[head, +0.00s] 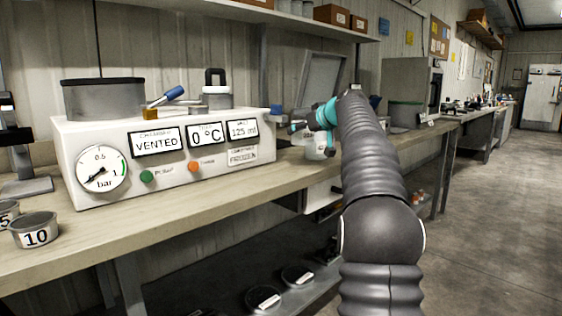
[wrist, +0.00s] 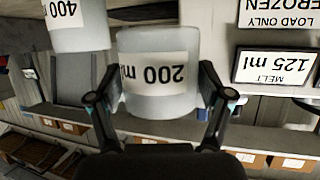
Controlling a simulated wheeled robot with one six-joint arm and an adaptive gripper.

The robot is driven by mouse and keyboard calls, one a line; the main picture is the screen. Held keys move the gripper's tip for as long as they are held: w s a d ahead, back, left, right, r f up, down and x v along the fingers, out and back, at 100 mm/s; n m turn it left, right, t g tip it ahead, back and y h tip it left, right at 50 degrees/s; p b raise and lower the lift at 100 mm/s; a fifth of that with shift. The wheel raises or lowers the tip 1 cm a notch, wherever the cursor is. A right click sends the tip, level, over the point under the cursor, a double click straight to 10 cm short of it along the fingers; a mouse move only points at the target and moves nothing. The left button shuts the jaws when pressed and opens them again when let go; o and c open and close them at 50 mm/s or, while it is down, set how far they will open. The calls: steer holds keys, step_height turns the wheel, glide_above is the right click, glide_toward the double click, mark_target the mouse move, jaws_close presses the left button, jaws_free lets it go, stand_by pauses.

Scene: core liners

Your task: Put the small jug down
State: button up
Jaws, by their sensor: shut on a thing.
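The small jug (wrist: 158,95), a pale translucent vessel labelled 200 ml, is between the two fingers of my gripper (wrist: 163,98) in the wrist view, where everything appears upside down. The fingers are shut on its sides. A second pale jug (wrist: 82,38), labelled 400 ml, shows beside it at the upper left of the wrist view. In the head view my gripper (head: 312,122) is beyond the right end of the white machine, partly hidden by my arm. A pale jug (head: 314,148) shows just below it; I cannot tell which one. Whether the held jug touches the bench is unclear.
The white machine (head: 112,165) with gauge and displays stands on the wooden bench (head: 160,218), left of my gripper. A grey cup marked 10 (head: 36,230) sits at the front left. A shelf (head: 300,22) with boxes runs above. The bench front is clear.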

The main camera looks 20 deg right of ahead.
steer(key=w+a+f, duration=0.1)
steer(key=a, duration=0.1)
steer(key=w+a+f, duration=0.1)
steer(key=a+f, duration=0.1)
steer(key=a, duration=0.1)
steer(key=shift+w+a+f+b, duration=0.3)
steer(key=shift+w+f, duration=0.05)
steer(key=shift+w, duration=0.05)
steer(key=shift+f+b, duration=0.55)
steer(key=shift+f, duration=1.5)
steer(key=shift+f, duration=0.15)
steer(key=o, duration=1.1)
steer(key=shift+r, duration=0.2)
steer(key=b+v, duration=0.1)
steer(key=v, duration=1.1)
steer(key=shift+a+f+b, duration=0.1)
steer(key=shift+b, duration=0.25)
